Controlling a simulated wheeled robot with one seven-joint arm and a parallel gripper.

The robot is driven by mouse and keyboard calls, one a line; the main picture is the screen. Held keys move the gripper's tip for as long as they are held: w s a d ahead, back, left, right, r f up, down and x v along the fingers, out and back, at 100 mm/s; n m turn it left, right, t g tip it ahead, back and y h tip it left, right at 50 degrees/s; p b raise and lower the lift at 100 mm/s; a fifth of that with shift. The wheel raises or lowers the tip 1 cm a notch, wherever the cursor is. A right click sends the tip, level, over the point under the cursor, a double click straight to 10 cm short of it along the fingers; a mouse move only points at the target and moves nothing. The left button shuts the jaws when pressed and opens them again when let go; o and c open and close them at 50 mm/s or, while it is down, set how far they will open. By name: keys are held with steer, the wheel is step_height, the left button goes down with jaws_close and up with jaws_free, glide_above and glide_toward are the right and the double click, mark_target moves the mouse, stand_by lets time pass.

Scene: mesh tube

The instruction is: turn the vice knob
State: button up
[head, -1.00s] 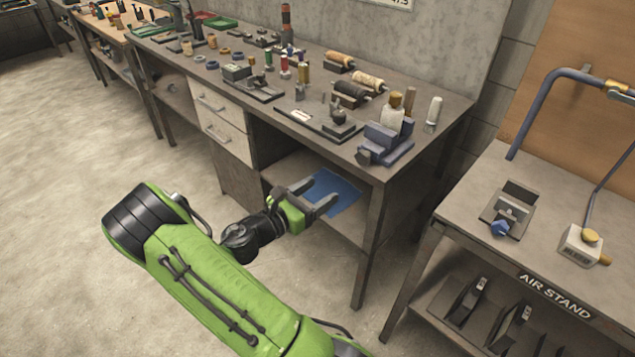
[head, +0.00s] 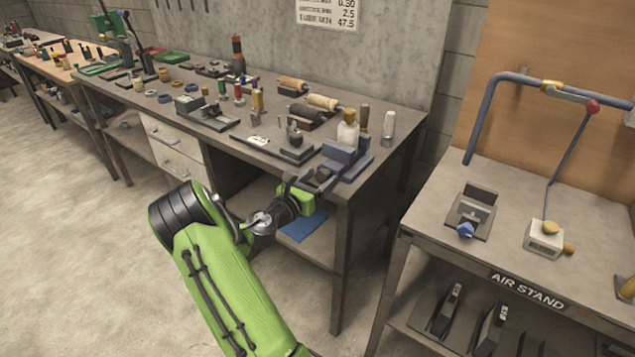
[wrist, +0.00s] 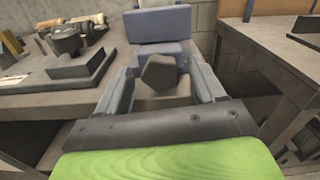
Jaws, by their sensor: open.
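The vice (head: 346,160) is a blue-grey block on a base at the right front corner of the long workbench. In the wrist view the vice body (wrist: 158,45) stands straight ahead. Its knob (wrist: 160,73), a dark grey faceted piece, faces me. My gripper (head: 318,180) is at the front of the vice, at the bench edge. In the wrist view my gripper (wrist: 162,88) is open, with one finger on each side of the knob. I cannot tell whether either finger touches it. In the head view the knob is hidden by my gripper.
The workbench (head: 385,135) holds a bottle (head: 347,130), a white cylinder (head: 388,127) and a dark fixture (head: 296,146) near the vice. A blue sheet (head: 303,228) lies on the shelf below. The air stand table (head: 505,226) stands to the right, across a gap.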

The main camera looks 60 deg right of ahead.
steer(key=shift+c, duration=0.2)
steer(key=c, duration=1)
steer(key=shift+m, duration=0.4)
steer(key=m, duration=0.4)
steer(key=shift+s, duration=0.1)
steer(key=m+b, duration=0.1)
steer(key=m, duration=0.1)
steer(key=m+b, duration=0.1)
steer(key=m, duration=0.1)
steer(key=shift+f+m, duration=0.2)
steer(key=shift+m, duration=0.1)
steer(key=m+b, duration=0.2)
steer(key=m, duration=0.2)
steer(key=shift+s+a, duration=0.1)
steer(key=shift+m+b, duration=0.5)
steer(key=shift+m, duration=2)
steer(key=shift+f, duration=0.1)
